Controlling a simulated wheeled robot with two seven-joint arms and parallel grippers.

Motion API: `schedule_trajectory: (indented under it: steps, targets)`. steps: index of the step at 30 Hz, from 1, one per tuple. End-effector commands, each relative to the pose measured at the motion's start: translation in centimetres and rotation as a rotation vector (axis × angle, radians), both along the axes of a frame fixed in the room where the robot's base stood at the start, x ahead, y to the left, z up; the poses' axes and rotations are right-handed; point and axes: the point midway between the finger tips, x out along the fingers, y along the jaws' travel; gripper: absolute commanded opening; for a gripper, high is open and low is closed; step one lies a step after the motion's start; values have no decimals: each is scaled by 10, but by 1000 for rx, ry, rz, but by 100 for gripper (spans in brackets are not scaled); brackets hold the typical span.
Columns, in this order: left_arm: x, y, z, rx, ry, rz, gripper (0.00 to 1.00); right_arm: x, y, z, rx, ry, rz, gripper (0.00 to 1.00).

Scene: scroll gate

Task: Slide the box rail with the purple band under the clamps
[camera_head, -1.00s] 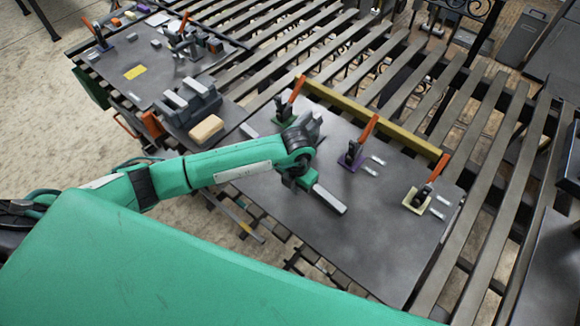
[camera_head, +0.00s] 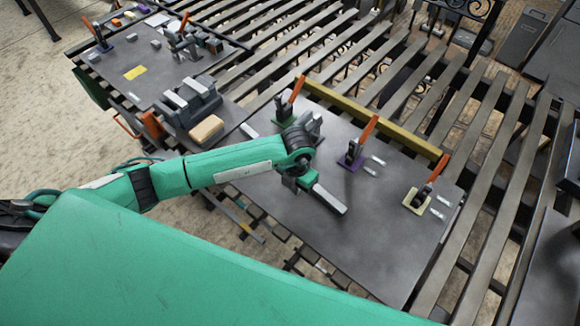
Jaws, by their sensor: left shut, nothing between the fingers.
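A dark steel plate (camera_head: 300,225) carries three toggle clamps with raised orange handles. One clamp (camera_head: 286,108) has a green base, one (camera_head: 351,155) a purple base, and one (camera_head: 420,196) a cream base. My left gripper (camera_head: 301,179) is low over the plate, in front of the green-based and purple-based clamps. It is shut with nothing held. A short grey bar (camera_head: 330,199) shows right beside it; I cannot tell whether it is a rail or part of the gripper. I cannot make out a purple band on any rail. My right gripper is not in view.
A long olive-yellow bar (camera_head: 370,118) runs behind the clamps. To the left stand a dark block holder (camera_head: 190,108) with grey bars, a tan block (camera_head: 206,129) and a second plate (camera_head: 130,75) with more clamps. The slatted table (camera_head: 480,130) surrounds the plates. The plate's front right is clear.

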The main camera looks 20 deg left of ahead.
Motion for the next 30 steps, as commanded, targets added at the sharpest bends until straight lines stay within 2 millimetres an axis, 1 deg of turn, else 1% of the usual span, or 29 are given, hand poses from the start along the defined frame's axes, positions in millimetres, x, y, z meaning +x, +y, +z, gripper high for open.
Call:
schedule_trajectory:
  steps: [14,30]
  targets:
    - [0,0,0,0,0,0,0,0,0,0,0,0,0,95]
    - [10,-3,-1,0,-1,0,0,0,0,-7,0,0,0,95]
